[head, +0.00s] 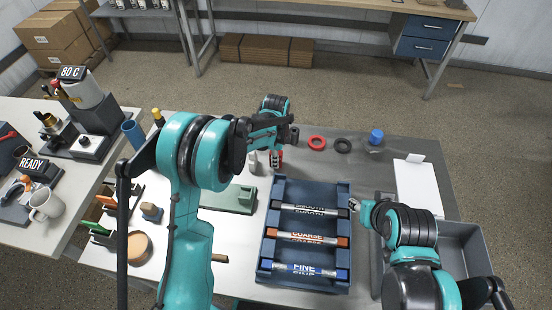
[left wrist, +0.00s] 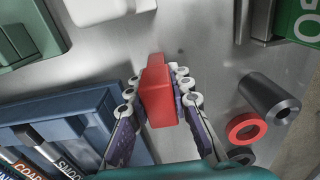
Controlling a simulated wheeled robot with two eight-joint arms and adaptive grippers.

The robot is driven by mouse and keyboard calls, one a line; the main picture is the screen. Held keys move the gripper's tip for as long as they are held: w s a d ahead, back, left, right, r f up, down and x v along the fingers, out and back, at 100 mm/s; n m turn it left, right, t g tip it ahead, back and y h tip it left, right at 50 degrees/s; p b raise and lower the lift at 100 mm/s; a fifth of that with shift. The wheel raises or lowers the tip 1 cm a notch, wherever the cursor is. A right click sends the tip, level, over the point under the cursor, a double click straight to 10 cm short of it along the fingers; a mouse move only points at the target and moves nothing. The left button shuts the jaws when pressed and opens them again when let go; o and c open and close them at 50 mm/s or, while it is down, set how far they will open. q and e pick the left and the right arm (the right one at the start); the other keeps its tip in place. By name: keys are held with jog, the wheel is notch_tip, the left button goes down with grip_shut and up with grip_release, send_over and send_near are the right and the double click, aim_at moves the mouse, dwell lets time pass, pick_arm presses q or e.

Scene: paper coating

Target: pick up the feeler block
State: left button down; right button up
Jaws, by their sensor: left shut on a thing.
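The feeler block appears to be the red block (left wrist: 160,98) in the left wrist view, standing between the two fingers of my left gripper (left wrist: 157,80). The fingers press on it from both sides, so the gripper is shut on it. In the head view my left gripper (head: 275,152) is over the table behind the blue rack, and a little red shows at its fingers. I cannot tell whether the block touches the table. My right gripper (head: 358,205) is at the right edge of the rack; its fingers are too small to read.
The blue rack (head: 272,215) holds bars marked smooth, coarse and fine. A red ring (head: 317,143), a black ring (head: 343,145) and a blue-capped item (head: 376,137) stand at the back. A white sheet (head: 415,185) and grey bin (head: 460,245) lie right; a green fixture (head: 236,198) is left.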

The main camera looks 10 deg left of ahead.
pick_arm(q)
jog(key=shift+r, duration=0.5)
jog(key=r+p, duration=0.1)
jog(key=r, duration=0.1)
jog(key=d+r, duration=0.1)
jog(key=r, duration=0.1)
jog(key=shift+s+p, duration=0.2)
jog(key=shift+p, duration=0.2)
jog(key=s+d+r+p, duration=0.2)
jog(key=s+d+r, duration=0.3)
jog(key=d, duration=0.4)
jog(key=w+a+p, duration=0.2)
jog(key=w+a, duration=0.7)
jog(key=a, duration=0.3)
jog(key=w+a+p, duration=0.3)
jog(key=w+a, duration=0.6)
jog(key=a, duration=0.2)
jog(key=shift+w+a+r, duration=0.2)
jog(key=shift+a+r, duration=0.1)
jog(key=shift+a, duration=0.05)
